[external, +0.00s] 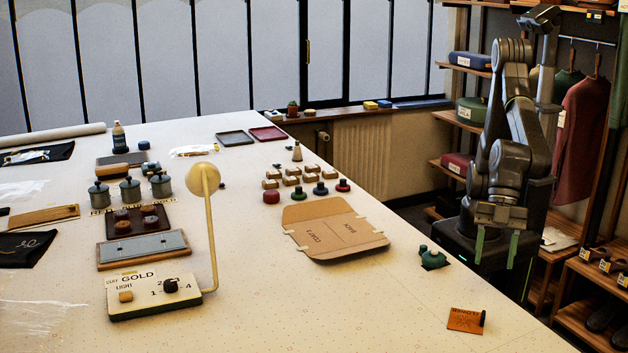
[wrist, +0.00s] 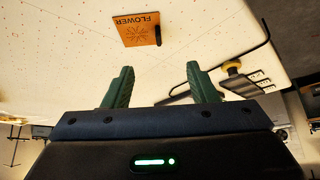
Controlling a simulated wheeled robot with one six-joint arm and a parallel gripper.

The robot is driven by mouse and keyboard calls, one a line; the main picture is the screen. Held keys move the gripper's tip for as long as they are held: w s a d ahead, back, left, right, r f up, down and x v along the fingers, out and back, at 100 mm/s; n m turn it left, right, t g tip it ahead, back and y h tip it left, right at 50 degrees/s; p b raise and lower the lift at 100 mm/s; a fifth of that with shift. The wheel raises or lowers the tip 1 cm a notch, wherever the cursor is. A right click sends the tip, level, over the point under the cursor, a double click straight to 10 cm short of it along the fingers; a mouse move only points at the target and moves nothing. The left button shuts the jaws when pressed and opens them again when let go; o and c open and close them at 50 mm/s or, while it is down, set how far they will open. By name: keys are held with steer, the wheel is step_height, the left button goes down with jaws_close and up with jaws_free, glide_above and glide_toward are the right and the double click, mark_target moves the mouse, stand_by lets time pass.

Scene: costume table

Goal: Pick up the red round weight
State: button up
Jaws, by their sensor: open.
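Two reddish round weights stand on the cream table in the external view: a red one (external: 271,196) at the left end of a short row, and a darker red one with a dark knob (external: 343,185) at the right end. Which one the task means I cannot tell. A green weight (external: 306,194) and a blue weight (external: 321,188) stand between them. My gripper (external: 496,247) is at the right, beyond the table edge and well apart from the weights. In the wrist view my gripper (wrist: 160,88) has its green fingers spread with nothing between them. No red weight shows there.
Small wooden blocks (external: 291,180) sit just behind the weights. A cardboard pattern (external: 333,233) lies in front. A dark green object (external: 433,258) stands near the right edge. An orange card (external: 466,320) also shows in the wrist view (wrist: 130,32).

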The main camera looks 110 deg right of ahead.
steer(key=o, duration=0.4)
steer(key=shift+c, duration=0.2)
steer(key=w+d+n+h+p, duration=0.1)
steer(key=w+d+n+h, duration=0.15)
steer(key=w+d, duration=0.9)
steer(key=r+n+g+h+p, duration=0.25)
steer(key=n+h, duration=0.35)
steer(key=n, duration=0.8)
glide_above(272, 193)
steer(key=s+a, duration=0.3)
steer(key=a, duration=0.1)
steer(key=shift+t+y, duration=0.25)
steer(key=shift+t, duration=0.2)
steer(key=p+x, duration=0.1)
steer(key=x, duration=0.3)
steer(key=p+x, duration=0.1)
steer(key=x, duration=0.4)
steer(key=p+x, duration=0.1)
steer(key=x, duration=0.3)
steer(key=shift+s+f, duration=0.2)
steer(key=shift+f, duration=0.15)
